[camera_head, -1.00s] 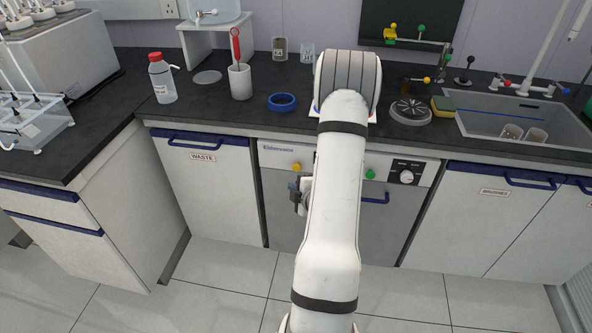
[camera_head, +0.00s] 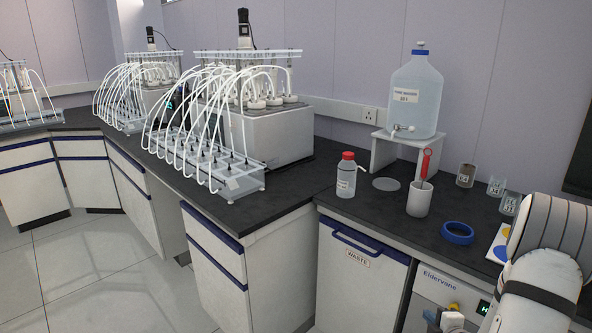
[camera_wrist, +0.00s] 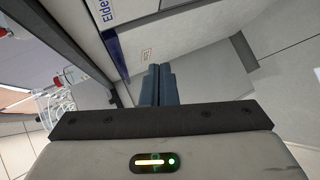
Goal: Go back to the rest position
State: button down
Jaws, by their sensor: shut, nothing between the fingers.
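My gripper shows in the wrist view, where its two dark blue fingers (camera_wrist: 157,85) lie side by side, shut with nothing between them. Beyond them is the pale front of the cabinets, seen tilted, with a small label on it. In the head view my white arm is at the lower right edge, in front of the Eldervane appliance (camera_head: 440,290). Only a small part of the hand shows low beside the arm there, and the fingertips cannot be made out.
On the dark counter stand a red-capped wash bottle (camera_head: 346,176), a white cup (camera_head: 419,200) with a red-handled tool, a blue ring (camera_head: 457,233), and a large bottle (camera_head: 414,95) on a stand (camera_head: 384,153). Reactor units with tubing (camera_head: 270,135) fill the left counter. Floor (camera_head: 110,270) at lower left is clear.

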jog(key=w+a+r+n+y+p, duration=0.15)
jog(key=a+r+n+y, duration=0.35)
jog(key=a+r+n, duration=0.5)
jog(key=s+a+r+n+g+y+p, duration=0.15)
jog(key=s+a+r+n+g, duration=0.25)
jog(key=a+n, duration=0.55)
jog(key=s+a+r+n+g+y+p, duration=0.1)
jog(key=s+a+r+n+g+y, duration=0.3)
jog(key=a+n, duration=0.5)
jog(key=s+d+r+n+g+h+p, duration=0.1)
jog(key=s+r+n+h, duration=0.4)
jog(key=n, duration=0.8)
jog(key=s+d+r+n+g+h+p, duration=0.1)
jog(key=s+r+n+h, duration=0.4)
jog(key=n, duration=0.9)
jog(key=s+d+p, duration=0.1)
jog(key=s+p, duration=0.1)
jog(key=s, duration=0.1)
jog(key=shift+r+g, duration=0.4)
jog(key=shift+s+h, duration=0.1)
jog(key=shift+h, duration=0.15)
